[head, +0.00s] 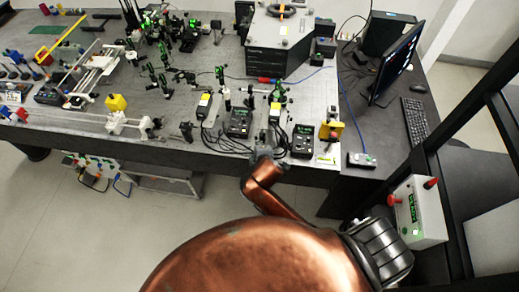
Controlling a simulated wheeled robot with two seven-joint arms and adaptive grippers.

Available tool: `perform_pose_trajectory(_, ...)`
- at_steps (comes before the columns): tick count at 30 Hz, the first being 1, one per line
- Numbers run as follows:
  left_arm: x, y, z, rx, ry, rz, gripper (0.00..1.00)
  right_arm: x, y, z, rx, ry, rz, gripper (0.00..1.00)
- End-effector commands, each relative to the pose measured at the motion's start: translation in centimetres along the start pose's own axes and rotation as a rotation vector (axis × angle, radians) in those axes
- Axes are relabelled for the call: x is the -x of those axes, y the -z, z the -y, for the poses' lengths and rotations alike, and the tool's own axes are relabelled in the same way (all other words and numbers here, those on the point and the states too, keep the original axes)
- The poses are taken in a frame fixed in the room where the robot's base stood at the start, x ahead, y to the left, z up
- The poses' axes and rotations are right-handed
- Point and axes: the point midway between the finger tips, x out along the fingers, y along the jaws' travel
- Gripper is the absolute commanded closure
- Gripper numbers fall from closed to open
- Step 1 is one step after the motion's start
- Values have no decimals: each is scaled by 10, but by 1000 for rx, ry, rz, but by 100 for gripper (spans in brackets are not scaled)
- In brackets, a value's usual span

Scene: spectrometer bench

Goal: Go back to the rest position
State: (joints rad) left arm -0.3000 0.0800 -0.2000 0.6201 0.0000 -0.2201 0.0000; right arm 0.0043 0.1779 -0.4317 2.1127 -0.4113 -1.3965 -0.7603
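One copper-coloured arm of mine reaches up from the bottom of the head view, apparently the right one. At its far end a small grey part, apparently my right gripper (263,154), is at the front edge of the optical bench (170,150). Its fingers are too small and hidden to tell open from shut, and I see nothing clearly held. Whether it touches the bench edge or is only in front of it, I cannot tell. My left gripper is not in view.
Black control boxes (302,141) with cables and a yellow-red switch box (331,131) stand near the gripper. A monitor (398,62) and keyboard (416,119) are at right. A white box with red knobs (418,212) stands at lower right. Floor (130,235) is clear at lower left.

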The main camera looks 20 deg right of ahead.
Motion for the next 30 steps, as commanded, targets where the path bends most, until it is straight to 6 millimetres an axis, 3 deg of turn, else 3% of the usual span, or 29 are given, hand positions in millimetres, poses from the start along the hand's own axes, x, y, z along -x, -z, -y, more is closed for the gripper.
perform_pose_trajectory(17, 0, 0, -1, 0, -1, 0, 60, 0, -4, 5, -21, 12, 2, 83)
perform_pose_trajectory(20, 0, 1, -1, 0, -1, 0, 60, 3, -24, 27, -118, 64, 15, 83)
perform_pose_trajectory(22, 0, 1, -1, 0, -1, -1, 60, 9, -48, 54, -245, 126, 35, 83)
perform_pose_trajectory(27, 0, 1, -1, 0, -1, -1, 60, 36, -106, 120, -582, 268, 112, 83)
perform_pose_trajectory(30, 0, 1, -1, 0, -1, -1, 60, 51, -128, 146, -723, 320, 154, 83)
